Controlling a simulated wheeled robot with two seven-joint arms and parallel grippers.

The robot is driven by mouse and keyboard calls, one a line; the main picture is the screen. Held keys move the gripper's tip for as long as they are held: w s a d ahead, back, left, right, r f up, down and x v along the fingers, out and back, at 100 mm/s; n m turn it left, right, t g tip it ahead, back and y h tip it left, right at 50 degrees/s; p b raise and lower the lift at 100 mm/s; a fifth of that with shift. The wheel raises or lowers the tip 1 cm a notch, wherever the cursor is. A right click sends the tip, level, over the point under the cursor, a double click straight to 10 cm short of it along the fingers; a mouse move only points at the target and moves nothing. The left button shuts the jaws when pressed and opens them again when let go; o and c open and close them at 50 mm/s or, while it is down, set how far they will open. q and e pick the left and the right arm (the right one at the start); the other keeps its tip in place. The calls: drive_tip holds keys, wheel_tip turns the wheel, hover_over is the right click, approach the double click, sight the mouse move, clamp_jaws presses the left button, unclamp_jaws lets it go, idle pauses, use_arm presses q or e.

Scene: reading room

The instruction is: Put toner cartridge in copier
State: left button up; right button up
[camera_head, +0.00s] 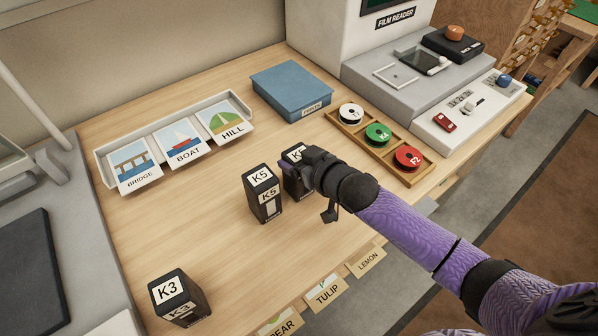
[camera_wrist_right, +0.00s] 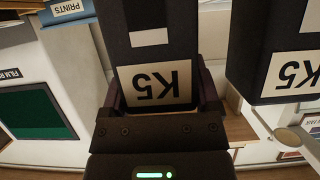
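Three black toner cartridges stand on the wooden table. A K3 cartridge (camera_head: 179,296) is at the front left and a K5 cartridge (camera_head: 263,194) is near the middle. A second cartridge (camera_head: 295,181), its label partly covered in the head view, is right beside it. My right gripper (camera_head: 303,162) is at this second cartridge's top. In the right wrist view the fingers flank a cartridge labelled K5 (camera_wrist_right: 155,84) closely on both sides, shut on it; the other K5 cartridge (camera_wrist_right: 285,60) is to the right. My left gripper is not in view. No copier is clearly identifiable.
A picture rack (camera_head: 103,164) and blue prints box (camera_head: 291,88) stand at the back. A wooden tray (camera_head: 392,143) holds three reels. The film reader (camera_head: 350,45) is at the back right. A grey machine (camera_head: 62,185) borders the left. Paper cards hang at the front edge.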

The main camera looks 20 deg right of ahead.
clamp_jaws()
